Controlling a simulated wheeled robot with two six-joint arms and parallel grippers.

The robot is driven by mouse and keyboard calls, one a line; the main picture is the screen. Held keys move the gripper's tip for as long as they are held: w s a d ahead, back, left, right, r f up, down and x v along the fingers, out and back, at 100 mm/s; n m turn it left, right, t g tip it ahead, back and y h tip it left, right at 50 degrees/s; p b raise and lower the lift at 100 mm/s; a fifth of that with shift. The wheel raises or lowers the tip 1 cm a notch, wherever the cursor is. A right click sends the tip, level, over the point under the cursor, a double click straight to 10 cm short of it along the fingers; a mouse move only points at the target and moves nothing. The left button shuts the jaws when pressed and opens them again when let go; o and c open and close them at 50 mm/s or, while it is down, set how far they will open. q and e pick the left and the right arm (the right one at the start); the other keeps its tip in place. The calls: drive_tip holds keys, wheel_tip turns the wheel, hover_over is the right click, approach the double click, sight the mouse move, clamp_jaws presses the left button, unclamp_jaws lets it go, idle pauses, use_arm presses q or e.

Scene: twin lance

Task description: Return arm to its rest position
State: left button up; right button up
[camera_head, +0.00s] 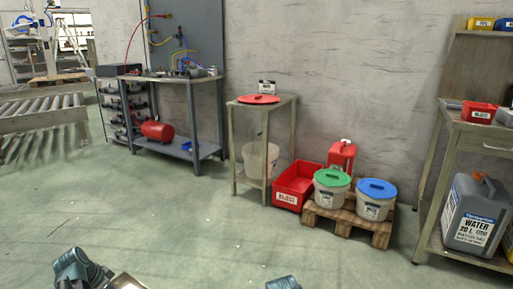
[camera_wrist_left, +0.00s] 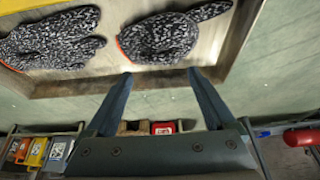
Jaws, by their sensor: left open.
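My left gripper (camera_wrist_left: 160,74) shows in the left wrist view with its two dark fingers spread apart and nothing between them. Two grey speckled work gloves, a left one (camera_wrist_left: 50,38) and a right one (camera_wrist_left: 165,38), lie beyond the fingertips in a shallow tray with a raised edge (camera_wrist_left: 85,87). The fingers look apart from the gloves. In the head view only blue-grey parts of my own arms show at the bottom edge, and no fingertips are visible there. My right gripper is not in view.
A wooden stand (camera_head: 248,104) bears a red lid (camera_head: 259,99). A red crate (camera_head: 291,187) and buckets with green (camera_head: 332,178) and blue (camera_head: 377,189) lids stand beside it. A workbench (camera_head: 188,84) is at the back left. The floor (camera_head: 190,225) in front is clear.

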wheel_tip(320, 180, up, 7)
drive_tip(key=p, duration=0.6)
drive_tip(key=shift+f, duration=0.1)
